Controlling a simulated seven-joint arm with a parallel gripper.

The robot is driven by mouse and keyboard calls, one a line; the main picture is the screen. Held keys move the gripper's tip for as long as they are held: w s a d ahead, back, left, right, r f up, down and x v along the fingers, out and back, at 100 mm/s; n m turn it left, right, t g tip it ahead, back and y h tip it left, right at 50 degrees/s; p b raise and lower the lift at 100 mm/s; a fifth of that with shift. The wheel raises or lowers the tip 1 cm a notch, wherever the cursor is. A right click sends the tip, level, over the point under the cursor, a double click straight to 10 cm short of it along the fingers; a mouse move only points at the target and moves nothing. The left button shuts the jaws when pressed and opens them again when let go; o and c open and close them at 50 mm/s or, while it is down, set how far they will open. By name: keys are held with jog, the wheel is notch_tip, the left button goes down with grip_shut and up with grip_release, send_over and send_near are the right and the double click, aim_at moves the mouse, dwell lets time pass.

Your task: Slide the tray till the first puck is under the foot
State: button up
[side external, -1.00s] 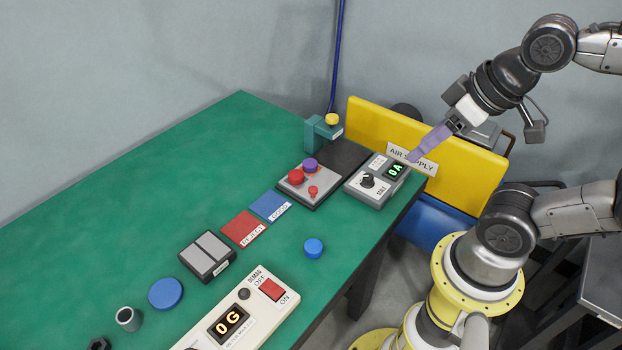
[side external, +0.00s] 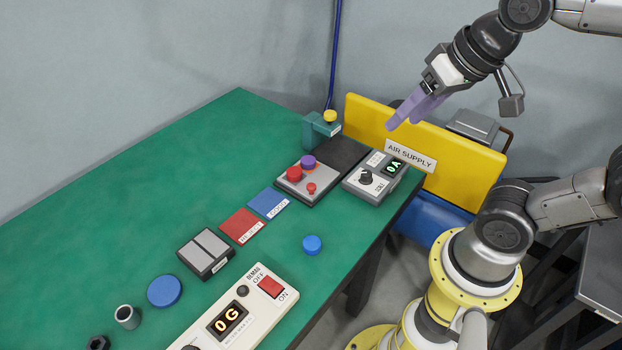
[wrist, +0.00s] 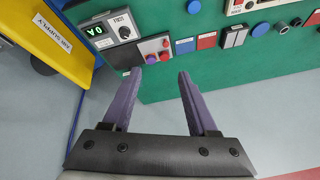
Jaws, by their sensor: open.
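The grey tray (side external: 323,189) sits on the green bench and carries a red puck (side external: 294,174), a purple puck (side external: 308,162) and a smaller red piece (side external: 311,188). A dark plate (side external: 342,155) lies behind it, beside a teal stand (side external: 318,133) with a yellow knob (side external: 330,116). The foot cannot be made out separately on the stand. My gripper (side external: 402,122) is open and empty, raised to the right of the stand and apart from the tray. In the wrist view, the tray (wrist: 142,46) shows beyond my purple fingers (wrist: 160,72).
A grey control box (side external: 372,190) reading 0A stands right of the tray. A yellow AIR SUPPLY panel (side external: 455,150) is beyond the bench end. Red (side external: 243,226) and blue (side external: 268,203) mats and a blue disc (side external: 312,245) lie nearer. The bench's left side is clear.

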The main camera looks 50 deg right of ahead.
jog(key=w+m+g, duration=0.1)
jog(key=w+m, duration=0.2)
jog(key=w, duration=0.4)
jog(key=m+g, duration=0.2)
jog(key=g, duration=0.3)
send_over(311, 185)
notch_tip(311, 185, down, 11)
notch_tip(311, 185, down, 14)
jog(key=shift+f, duration=0.25)
jog(key=shift+c, duration=0.3)
grip_shut()
jog(key=shift+d+r, duration=0.1)
